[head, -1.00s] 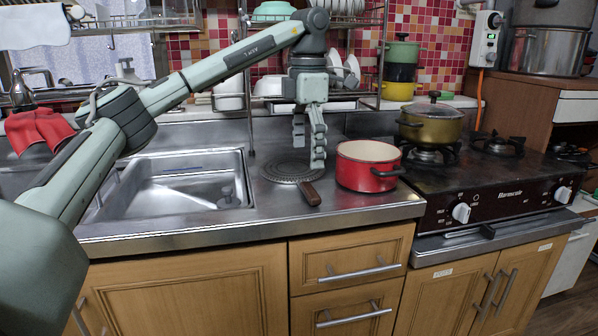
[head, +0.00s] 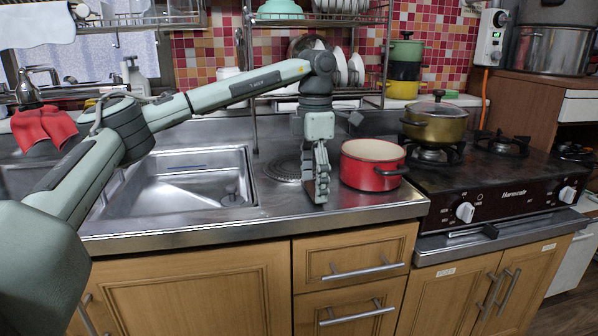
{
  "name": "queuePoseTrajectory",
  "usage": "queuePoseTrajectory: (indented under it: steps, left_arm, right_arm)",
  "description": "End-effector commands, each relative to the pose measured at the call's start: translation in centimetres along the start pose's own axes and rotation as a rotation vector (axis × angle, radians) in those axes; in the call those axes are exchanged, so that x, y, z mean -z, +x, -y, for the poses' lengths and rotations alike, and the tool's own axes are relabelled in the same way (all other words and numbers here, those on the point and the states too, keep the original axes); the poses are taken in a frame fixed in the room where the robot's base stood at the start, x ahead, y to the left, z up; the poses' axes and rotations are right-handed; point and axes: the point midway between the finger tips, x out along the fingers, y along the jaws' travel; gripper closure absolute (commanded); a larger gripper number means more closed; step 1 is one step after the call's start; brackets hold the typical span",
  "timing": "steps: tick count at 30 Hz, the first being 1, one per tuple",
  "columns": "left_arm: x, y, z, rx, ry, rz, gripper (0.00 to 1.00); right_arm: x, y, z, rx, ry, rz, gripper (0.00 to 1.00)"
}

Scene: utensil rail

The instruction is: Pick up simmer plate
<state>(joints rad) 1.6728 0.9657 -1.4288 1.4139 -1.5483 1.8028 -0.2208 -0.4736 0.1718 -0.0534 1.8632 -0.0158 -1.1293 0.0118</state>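The simmer plate (head: 283,169) is a round, dark grey ridged disc lying flat on the steel counter, between the sink and the red pot. Its brown wooden handle is hidden behind my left gripper. My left gripper (head: 317,196) points straight down over the handle's place, with its fingertips low, close to the counter. Its fingers overlap in this view, so I cannot tell whether they are open or shut, or whether they touch the handle. My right gripper is not in view.
A red pot (head: 371,165) stands just right of my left gripper. The sink (head: 182,181) lies to the left. A stove (head: 490,185) with an olive lidded pot (head: 434,124) is at the right. A wire dish rack (head: 385,60) stands behind. The counter's front edge is close.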

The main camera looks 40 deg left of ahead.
Motion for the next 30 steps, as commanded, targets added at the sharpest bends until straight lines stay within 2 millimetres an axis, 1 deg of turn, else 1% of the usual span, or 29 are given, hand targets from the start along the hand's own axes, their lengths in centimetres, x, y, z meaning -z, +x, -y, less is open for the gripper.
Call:
queuePoseTrajectory:
  steps: [1, 6, 8, 9, 16, 20, 23, 27, 28, 30]
  left_arm:
    - [0.0, 0.0, 0.0, 0.0, 0.0, 0.0, 0.34]
    - [0.0, 0.0, 0.0, 0.0, 0.0, 0.0, 0.55]
    - [0.0, 0.0, 0.0, 0.0, 0.0, 0.0, 0.62]
    - [0.0, -0.1, 0.0, -0.001, 0.0, 0.001, 0.64]
    - [-0.1, -0.2, 0.0, -0.001, 0.001, 0.002, 0.64]
    - [-0.1, -0.8, 0.0, -0.002, 0.001, 0.004, 0.64]
    - [-0.1, -1.8, 0.0, -0.001, 0.001, 0.003, 0.64]
    - [-0.2, -4.1, 0.0, -0.002, 0.001, 0.005, 0.64]
    - [0.3, -4.5, 0.0, -0.001, -0.001, 0.003, 0.64]
    - [1.9, -5.2, 0.1, -0.002, -0.002, 0.003, 0.64]
  right_arm:
    - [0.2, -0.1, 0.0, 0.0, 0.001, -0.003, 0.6]
    - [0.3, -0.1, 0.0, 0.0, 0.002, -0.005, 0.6]
    - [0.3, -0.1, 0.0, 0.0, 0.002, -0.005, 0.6]
    - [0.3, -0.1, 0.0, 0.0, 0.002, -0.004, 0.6]
    - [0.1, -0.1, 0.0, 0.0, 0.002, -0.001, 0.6]
    - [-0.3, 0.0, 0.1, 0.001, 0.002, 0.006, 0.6]
    - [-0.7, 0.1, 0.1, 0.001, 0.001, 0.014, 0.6]
    - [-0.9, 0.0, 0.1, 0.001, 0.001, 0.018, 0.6]
    - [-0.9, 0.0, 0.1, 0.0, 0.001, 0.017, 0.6]
    - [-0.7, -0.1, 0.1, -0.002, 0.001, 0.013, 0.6]
